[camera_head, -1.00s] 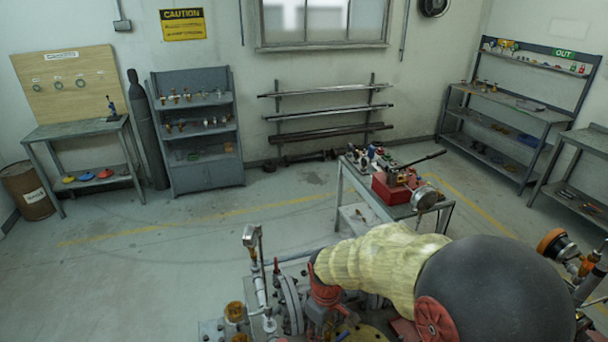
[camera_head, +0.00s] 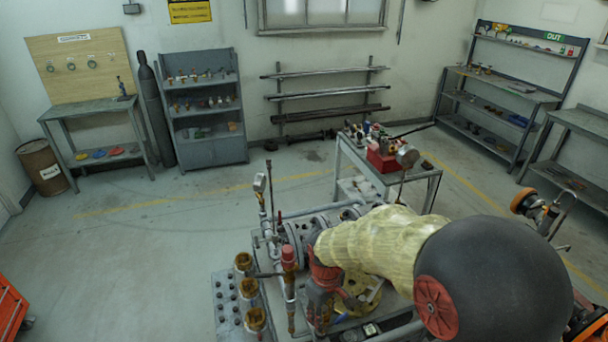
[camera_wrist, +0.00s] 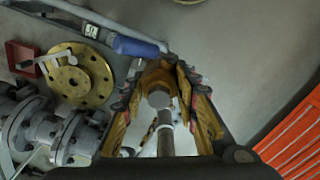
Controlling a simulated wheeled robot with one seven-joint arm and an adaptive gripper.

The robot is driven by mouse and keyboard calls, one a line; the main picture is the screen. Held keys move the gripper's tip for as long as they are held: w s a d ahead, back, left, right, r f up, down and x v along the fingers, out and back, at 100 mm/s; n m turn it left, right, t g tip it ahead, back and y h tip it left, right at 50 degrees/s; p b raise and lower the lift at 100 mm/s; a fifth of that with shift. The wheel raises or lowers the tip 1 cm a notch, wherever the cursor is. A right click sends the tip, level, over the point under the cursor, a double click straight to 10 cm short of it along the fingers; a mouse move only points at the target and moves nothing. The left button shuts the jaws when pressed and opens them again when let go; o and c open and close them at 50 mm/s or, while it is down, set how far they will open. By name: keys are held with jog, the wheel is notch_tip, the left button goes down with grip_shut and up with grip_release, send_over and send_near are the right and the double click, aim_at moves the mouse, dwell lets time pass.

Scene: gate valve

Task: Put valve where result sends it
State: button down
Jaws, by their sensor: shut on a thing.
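My gripper (camera_head: 322,305) hangs below my red wrist joint over the crowded bench in the head view. In the wrist view its rust-yellow fingers (camera_wrist: 163,75) are closed around a valve-like part (camera_wrist: 158,97). That part shows a grey hexagonal end and a brownish body between the fingers, with a grey stem or pipe below it in the picture. The fingers cover its sides, so its full shape is hidden. In the head view I cannot tell the held part from the gripper and fittings. No readable test result shows.
The bench has brass fittings (camera_head: 243,262), a red-topped upright (camera_head: 288,258), a gauge (camera_head: 260,183) and a brass flange (camera_wrist: 83,78). A red test pump (camera_head: 383,160) stands on a cart behind. An OUT shelf (camera_head: 500,88) is at right, a grey shelf (camera_head: 205,140) at left, an orange cabinet (camera_head: 10,310) front left.

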jog(key=shift+w+a+f+m, duration=0.1)
jog(key=shift+w+m, duration=0.5)
jog(key=shift+w, duration=0.4)
jog(key=w+d+f+m+b, duration=0.2)
jog(key=d+f+b, duration=0.5)
jog(key=f, duration=0.4)
jog(key=w+d+f+m+b, duration=0.3)
jog(key=d+f+m+b, duration=0.2)
jog(key=f, duration=0.6)
jog(key=d+b, duration=0.2)
jog(key=b, duration=0.1)
jog(key=shift+w+d+f+m+b, duration=0.15)
jog(key=shift+w+f+m+b, duration=0.05)
jog(key=shift+m+b, duration=0.1)
